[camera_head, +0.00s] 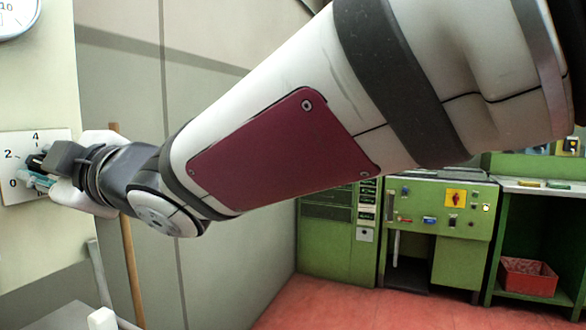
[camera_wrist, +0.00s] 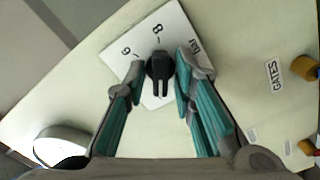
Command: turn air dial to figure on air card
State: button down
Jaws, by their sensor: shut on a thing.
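The air dial is a black knob (camera_wrist: 160,72) on a white square plate (camera_wrist: 135,52) fixed to a pale panel. I cannot make out an air card in either view.
A round gauge (camera_wrist: 60,145) sits on the panel, and one shows top left in the head view (camera_head: 14,14). Orange-brown knobs (camera_wrist: 304,68) are near a "GATES" label (camera_wrist: 272,74). A wooden pole (camera_head: 130,260) stands below my arm. Green machinery (camera_head: 440,210) is behind.

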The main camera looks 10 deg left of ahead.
jog(key=shift+s+f+n, duration=0.1)
jog(key=shift+n, duration=0.3)
jog(key=c, duration=1.6)
grip_release()
jog(key=shift+c, duration=0.2)
jog(key=shift+d, duration=0.1)
jog(key=v, duration=1.1)
jog(key=shift+d, duration=0.35)
jog(key=shift+s, duration=0.1)
